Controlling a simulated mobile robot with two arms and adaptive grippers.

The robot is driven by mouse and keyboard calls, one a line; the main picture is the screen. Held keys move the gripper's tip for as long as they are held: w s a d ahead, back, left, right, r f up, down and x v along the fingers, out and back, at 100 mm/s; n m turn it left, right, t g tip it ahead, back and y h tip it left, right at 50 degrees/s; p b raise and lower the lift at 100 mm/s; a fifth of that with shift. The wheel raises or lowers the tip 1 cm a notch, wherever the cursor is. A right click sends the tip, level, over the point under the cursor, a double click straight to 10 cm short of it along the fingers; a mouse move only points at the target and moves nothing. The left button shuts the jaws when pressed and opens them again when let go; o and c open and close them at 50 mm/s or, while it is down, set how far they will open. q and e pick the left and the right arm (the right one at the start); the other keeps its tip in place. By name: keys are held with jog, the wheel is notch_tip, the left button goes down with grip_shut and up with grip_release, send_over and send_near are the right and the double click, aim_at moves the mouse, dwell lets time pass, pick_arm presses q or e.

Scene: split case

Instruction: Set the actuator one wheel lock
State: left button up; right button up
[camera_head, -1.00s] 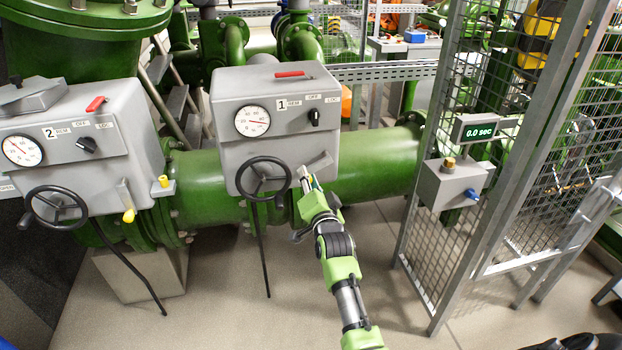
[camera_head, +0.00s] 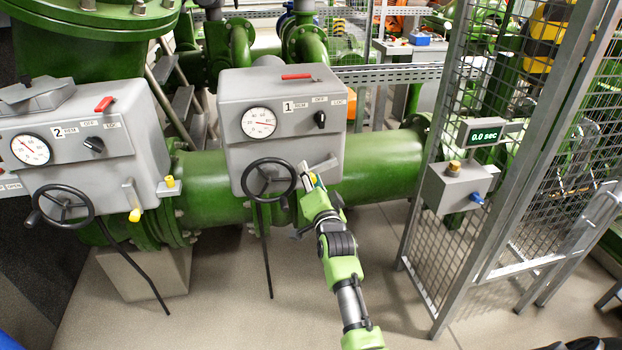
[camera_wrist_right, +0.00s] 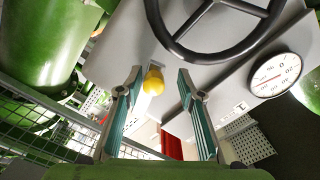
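Actuator one (camera_head: 285,140) is a grey box with a "1" label on the green pipe. Its black handwheel (camera_head: 269,178) is at the lower front; the wheel (camera_wrist_right: 205,52) also crosses the top of the right wrist view. A grey lever (camera_head: 325,165) sticks out at the lower right of the box. My right gripper (camera_head: 308,178) is beside it, just right of the wheel. In the right wrist view, my right gripper (camera_wrist_right: 159,76) is open, with the lock's yellow knob (camera_wrist_right: 153,80) between its fingertips, closer to the left finger. Contact is not visible. My left gripper is out of view.
Actuator two (camera_head: 75,135) stands at left with its own wheel (camera_head: 62,205) and yellow-tipped lever (camera_head: 134,213). A mesh fence (camera_head: 430,250) with a control box (camera_head: 456,186) and a "0.0 sec" display (camera_head: 485,135) stands at right. Open floor (camera_head: 220,310) lies in front.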

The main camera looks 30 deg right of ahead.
jog(key=shift+d+f, duration=0.1)
jog(key=shift+f, duration=0.05)
jog(key=shift+s, duration=0.15)
jog(key=shift+s+f, duration=0.1)
jog(key=shift+s, duration=0.15)
jog(key=v, duration=0.6)
jog(key=shift+s, duration=0.4)
